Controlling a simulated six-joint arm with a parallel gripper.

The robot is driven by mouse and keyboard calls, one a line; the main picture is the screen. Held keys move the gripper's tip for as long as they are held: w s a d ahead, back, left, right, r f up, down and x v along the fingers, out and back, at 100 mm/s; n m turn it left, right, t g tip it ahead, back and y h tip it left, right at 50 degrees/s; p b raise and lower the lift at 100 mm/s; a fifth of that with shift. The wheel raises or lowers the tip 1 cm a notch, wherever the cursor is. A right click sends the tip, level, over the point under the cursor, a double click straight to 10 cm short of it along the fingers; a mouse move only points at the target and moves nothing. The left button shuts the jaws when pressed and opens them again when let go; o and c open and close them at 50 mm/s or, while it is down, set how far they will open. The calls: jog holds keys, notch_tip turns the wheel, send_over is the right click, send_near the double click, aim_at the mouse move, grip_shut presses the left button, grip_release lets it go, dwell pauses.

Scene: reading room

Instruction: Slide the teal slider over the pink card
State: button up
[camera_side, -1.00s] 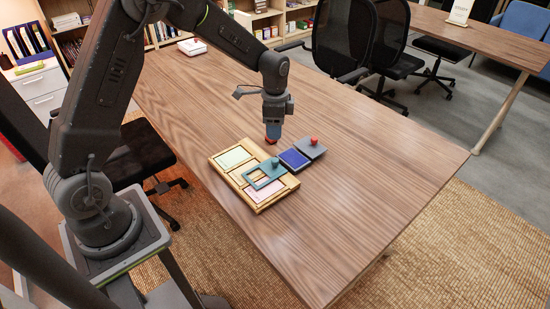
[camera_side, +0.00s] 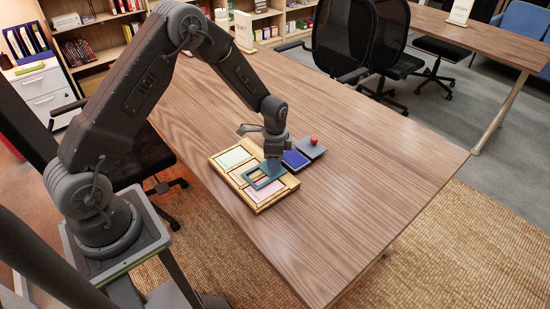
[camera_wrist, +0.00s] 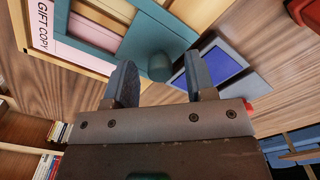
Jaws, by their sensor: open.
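A wooden tray (camera_side: 258,208) lies on the table, with a pale green card (camera_side: 233,157) at its left end. The pink card (camera_side: 258,193) is in its right part, partly hidden by the teal slider's frame. The teal slider (camera_side: 250,183) is an open frame with a knob; the knob is hidden by my gripper (camera_side: 273,159) in the side view. In the wrist view, the teal slider (camera_wrist: 140,38) shows its round knob between the two fingers of my gripper (camera_wrist: 158,62). The fingers are open and apart from each other.
A blue ink pad (camera_side: 295,159) with a grey lid (camera_side: 311,151) and red ball knob (camera_side: 314,140) lies right of the tray. A red object (camera_wrist: 305,12) shows at the wrist view's upper right corner. The table's right side is clear. A small sign (camera_side: 244,32) stands at the back.

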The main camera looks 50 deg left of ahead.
jog(key=shift+c, duration=0.4)
grip_shut()
jog(key=d, duration=0.4)
jog(key=shift+d, duration=0.3)
jog(key=shift+o, duration=0.4)
grip_release()
